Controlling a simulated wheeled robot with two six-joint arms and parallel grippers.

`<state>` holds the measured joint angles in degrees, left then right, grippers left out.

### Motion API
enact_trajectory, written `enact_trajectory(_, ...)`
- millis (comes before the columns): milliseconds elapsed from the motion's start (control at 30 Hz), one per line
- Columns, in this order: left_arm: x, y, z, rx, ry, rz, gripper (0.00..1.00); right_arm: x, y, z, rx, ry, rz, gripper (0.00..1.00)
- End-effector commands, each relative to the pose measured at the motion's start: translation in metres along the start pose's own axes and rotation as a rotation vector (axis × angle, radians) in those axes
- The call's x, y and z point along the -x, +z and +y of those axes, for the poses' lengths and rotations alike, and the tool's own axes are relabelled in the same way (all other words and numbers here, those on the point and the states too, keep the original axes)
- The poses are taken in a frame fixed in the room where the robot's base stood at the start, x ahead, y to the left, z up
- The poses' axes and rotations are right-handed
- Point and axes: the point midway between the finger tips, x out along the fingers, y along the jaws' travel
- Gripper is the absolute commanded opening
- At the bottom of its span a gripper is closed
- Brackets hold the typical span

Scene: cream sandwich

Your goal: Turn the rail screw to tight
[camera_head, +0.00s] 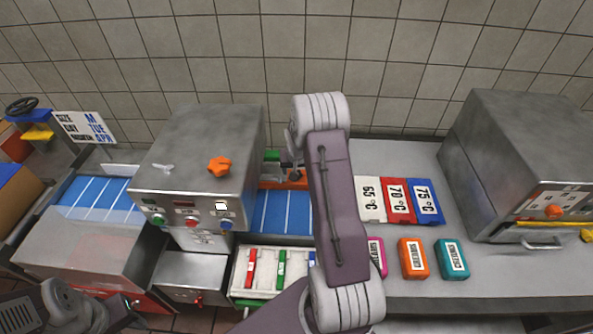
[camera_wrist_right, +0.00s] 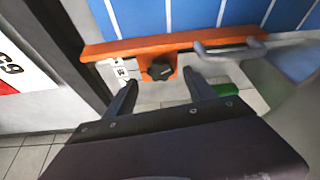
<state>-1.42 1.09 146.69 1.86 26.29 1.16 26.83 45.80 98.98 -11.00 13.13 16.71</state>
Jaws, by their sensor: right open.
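The rail screw is a dark knob (camera_wrist_right: 160,72) on an orange bracket below the orange rail (camera_wrist_right: 130,46) in the right wrist view. A small white label (camera_wrist_right: 118,72) with dark marks sits left of the knob; its print is too small to read. My right gripper (camera_wrist_right: 160,78) is open, with one finger to each side of the knob and nothing visibly clamped. In the head view the orange rail (camera_head: 271,184) shows beside my right arm, which hides much of it. My left gripper (camera_head: 18,314) is at the bottom left, cut by the frame edge; its jaws are unclear.
A steel machine (camera_head: 200,150) with an orange knob stands left of my right arm, over the blue belt (camera_head: 268,212). A white tray (camera_head: 240,272) holds coloured pieces. Temperature cards (camera_head: 398,200) and coloured blocks (camera_head: 413,258) lie right. A steel oven (camera_head: 520,150) stands far right.

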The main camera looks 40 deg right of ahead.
Motion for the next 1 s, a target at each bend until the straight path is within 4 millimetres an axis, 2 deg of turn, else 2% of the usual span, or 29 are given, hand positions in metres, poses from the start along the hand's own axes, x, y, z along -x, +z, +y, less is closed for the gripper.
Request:
enact_trajectory(100,0.004,0.0,0.0,0.0,0.0,0.0,0.36,-0.019,0.0,0.0,0.0,0.0,-0.001,0.64)
enact_trajectory(200,0.004,-0.001,0.0,0.0,0.0,0.0,0.36,-0.028,0.0,0.0,0.0,0.0,0.0,0.64)
enact_trajectory(467,0.004,-0.001,0.0,0.0,0.0,0.0,0.36,-0.032,0.0,0.0,0.0,0.0,0.001,0.64)
enact_trajectory(500,0.004,-0.001,0.0,0.0,0.0,0.0,0.36,-0.032,0.0,0.0,0.0,0.0,0.001,0.62)
enact_trajectory(700,0.004,-0.001,0.0,0.0,0.0,0.0,0.36,-0.032,0.0,0.0,0.0,0.0,0.001,0.06)
enact_trajectory(733,0.004,-0.001,0.0,0.0,0.0,0.0,0.36,-0.032,0.0,0.0,0.0,0.0,0.001,0.02)
enact_trajectory(867,-0.006,0.001,0.0,0.0,0.0,0.0,0.36,-0.036,0.001,-0.001,-0.01,0.003,0.001,0.02)
enact_trajectory(1000,-0.043,0.004,-0.001,0.0,0.0,0.0,0.36,-0.044,0.003,-0.003,-0.074,0.027,0.005,0.02)
